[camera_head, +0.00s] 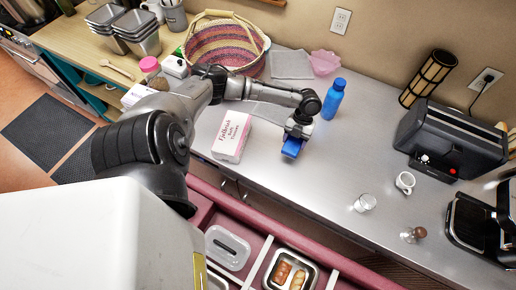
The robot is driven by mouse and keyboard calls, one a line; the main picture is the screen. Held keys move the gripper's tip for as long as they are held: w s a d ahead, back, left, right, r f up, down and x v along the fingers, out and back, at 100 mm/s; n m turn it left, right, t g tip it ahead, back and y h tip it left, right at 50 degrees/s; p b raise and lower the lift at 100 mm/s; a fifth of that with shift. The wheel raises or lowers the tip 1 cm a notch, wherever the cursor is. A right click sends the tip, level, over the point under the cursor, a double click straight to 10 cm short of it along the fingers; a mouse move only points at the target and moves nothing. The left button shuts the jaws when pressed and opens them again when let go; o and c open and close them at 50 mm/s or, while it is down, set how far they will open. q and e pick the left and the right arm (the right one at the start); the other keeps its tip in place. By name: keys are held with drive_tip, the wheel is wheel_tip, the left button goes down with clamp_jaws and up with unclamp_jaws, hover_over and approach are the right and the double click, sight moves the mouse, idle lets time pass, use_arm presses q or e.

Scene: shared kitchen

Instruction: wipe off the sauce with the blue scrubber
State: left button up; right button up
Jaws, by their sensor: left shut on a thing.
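My left gripper (298,129) is shut on the blue scrubber (292,147). It holds the scrubber low at the metal counter (318,171), right of a white and pink tissue box. I cannot tell whether the scrubber touches the counter. No sauce stands out on the bare counter; the spot under the scrubber and gripper is hidden. My right gripper is not in view.
The tissue box (232,136) stands just left of the scrubber, and a blue bottle (333,99) behind it to the right. A woven basket (224,45) is farther back.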

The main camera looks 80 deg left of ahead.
use_arm(q)
drive_tip(key=shift+r+p, duration=0.85)
drive_tip(key=shift+r, duration=0.5)
